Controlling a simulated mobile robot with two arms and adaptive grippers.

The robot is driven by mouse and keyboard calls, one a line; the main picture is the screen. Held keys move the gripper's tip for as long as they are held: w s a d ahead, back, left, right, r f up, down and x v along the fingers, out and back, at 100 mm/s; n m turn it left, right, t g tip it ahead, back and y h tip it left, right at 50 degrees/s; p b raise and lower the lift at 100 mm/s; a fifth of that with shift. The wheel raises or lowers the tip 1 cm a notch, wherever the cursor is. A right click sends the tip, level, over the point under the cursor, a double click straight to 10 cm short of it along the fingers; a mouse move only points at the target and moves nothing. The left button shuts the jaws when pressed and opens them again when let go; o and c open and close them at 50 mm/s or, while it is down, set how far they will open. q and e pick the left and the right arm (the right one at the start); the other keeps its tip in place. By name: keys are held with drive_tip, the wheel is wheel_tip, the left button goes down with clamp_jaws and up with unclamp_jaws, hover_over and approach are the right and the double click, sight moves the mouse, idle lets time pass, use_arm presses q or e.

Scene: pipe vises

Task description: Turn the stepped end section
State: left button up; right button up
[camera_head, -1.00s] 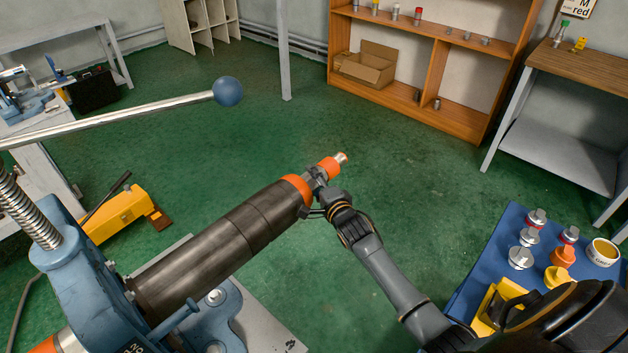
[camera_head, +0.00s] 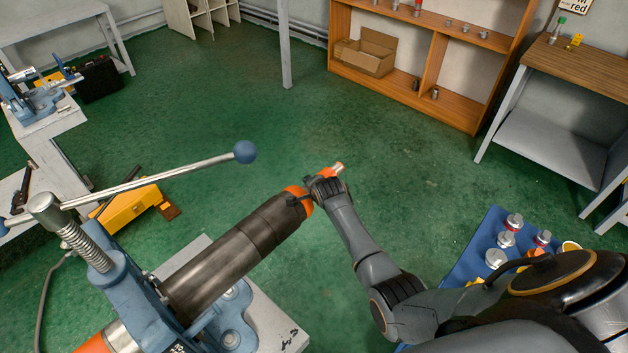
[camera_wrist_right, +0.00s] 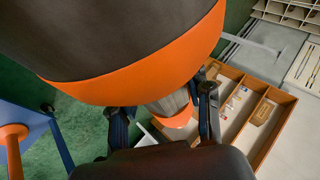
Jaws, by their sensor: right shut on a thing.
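A dark grey pipe (camera_head: 230,250) is clamped in a blue pipe vise (camera_head: 140,304) at lower left and points up and right. An orange band (camera_head: 297,196) rings its far end. Beyond the band is the narrower stepped end section with an orange part and bare metal tip (camera_head: 333,171). My right gripper (camera_head: 320,185) is shut around this section and hides much of it. In the right wrist view, its fingers (camera_wrist_right: 164,118) stand on both sides of the narrow grey part (camera_wrist_right: 170,103), beneath the big orange band (camera_wrist_right: 150,75). My left gripper is not in view.
The vise's long lever with a blue ball (camera_head: 244,152) reaches over the floor left of the pipe end. A blue-topped table (camera_head: 468,250) with several metal parts stands at right, partly behind my arm. A wooden shelf (camera_head: 450,70) stands at the back. The floor between is clear.

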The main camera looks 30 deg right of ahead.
drive_tip(key=shift+w+a+r+g, duration=0.1)
drive_tip(key=shift+g, duration=0.8)
drive_tip(key=shift+n+g+h+b, duration=0.35)
drive_tip(key=shift+n+g+h, duration=0.05)
drive_tip(key=shift+g, duration=0.4)
drive_tip(key=g+b, duration=0.2)
drive_tip(key=b, duration=0.1)
drive_tip(key=shift+f+n+h, duration=0.25)
drive_tip(key=shift+n+h, duration=0.05)
drive_tip(key=shift+h, duration=0.1)
drive_tip(key=shift+r+g+h+b, duration=0.15)
drive_tip(key=shift+g+h+b, duration=0.15)
drive_tip(key=shift+g+b, duration=0.6)
drive_tip(key=o, duration=1.2)
drive_tip(key=shift+c, duration=0.2)
